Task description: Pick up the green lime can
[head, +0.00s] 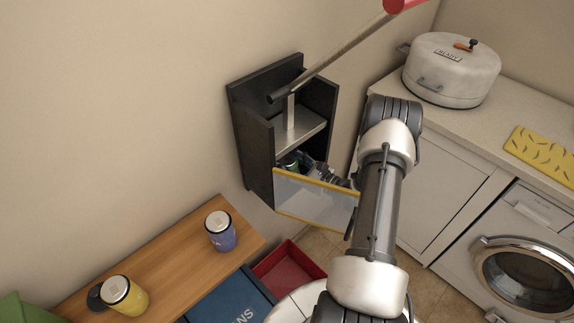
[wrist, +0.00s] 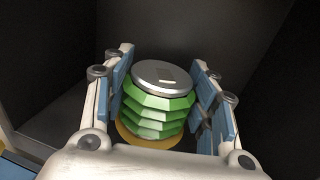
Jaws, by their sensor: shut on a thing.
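The green lime can (wrist: 158,107) stands between my fingers in the wrist view, with a silver lid on top and ridged green sides. My gripper (wrist: 162,100) is shut on it, with blue-padded fingers on both sides. In the head view my gripper (head: 318,172) reaches into the lower part of the black cabinet (head: 259,160), above a see-through door with a yellow edge (head: 312,200). A little of the can's green (head: 291,163) shows there; the rest is hidden. A yellow-orange round base shows under the can in the wrist view.
A wooden bench (head: 180,258) holds a blue can (head: 220,232) and a yellow can (head: 124,296). A red bin (head: 288,270) lies on the floor. A counter (head: 420,105) with a white pot (head: 450,72) and a washing machine (head: 515,265) are at the right.

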